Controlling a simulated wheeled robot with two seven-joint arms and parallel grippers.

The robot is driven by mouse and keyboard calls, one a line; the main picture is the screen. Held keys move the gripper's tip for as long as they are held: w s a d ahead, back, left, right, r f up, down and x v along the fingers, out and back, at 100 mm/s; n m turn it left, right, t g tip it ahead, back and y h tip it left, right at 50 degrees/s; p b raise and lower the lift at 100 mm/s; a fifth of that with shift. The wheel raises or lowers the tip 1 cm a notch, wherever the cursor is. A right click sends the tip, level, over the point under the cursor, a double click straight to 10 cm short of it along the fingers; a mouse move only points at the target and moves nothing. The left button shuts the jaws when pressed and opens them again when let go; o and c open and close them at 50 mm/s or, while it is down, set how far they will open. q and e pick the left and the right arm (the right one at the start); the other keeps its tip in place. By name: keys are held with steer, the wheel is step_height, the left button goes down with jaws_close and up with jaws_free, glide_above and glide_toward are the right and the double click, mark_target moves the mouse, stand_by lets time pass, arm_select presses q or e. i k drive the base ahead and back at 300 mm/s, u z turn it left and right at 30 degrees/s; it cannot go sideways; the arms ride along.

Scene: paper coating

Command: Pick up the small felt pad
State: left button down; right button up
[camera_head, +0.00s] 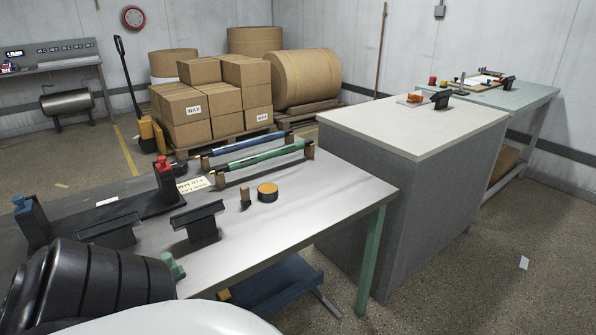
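I cannot single out the small felt pad for sure. On the near metal table (310,200) a small upright olive-brown piece (245,199) stands next to a round dark tin with an orange-yellow top (267,190). A small orange piece (415,98) lies on the grey cabinet (400,125), beside a black stand (440,99). Neither of my grippers shows in the head view. A dark ribbed rounded shape and a white rounded surface fill the lower left and hide that part of the table.
A green rod (262,155) and a blue rod (240,145) rest on wooden supports at the table's back. Black stands (197,222) and a red-topped clamp (164,168) stand at left. The table's right part is clear. A green-topped bench (520,95) stands behind the cabinet.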

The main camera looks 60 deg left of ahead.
mark_target(245, 191)
steer(key=i, duration=1.15)
steer(key=u, duration=2.5)
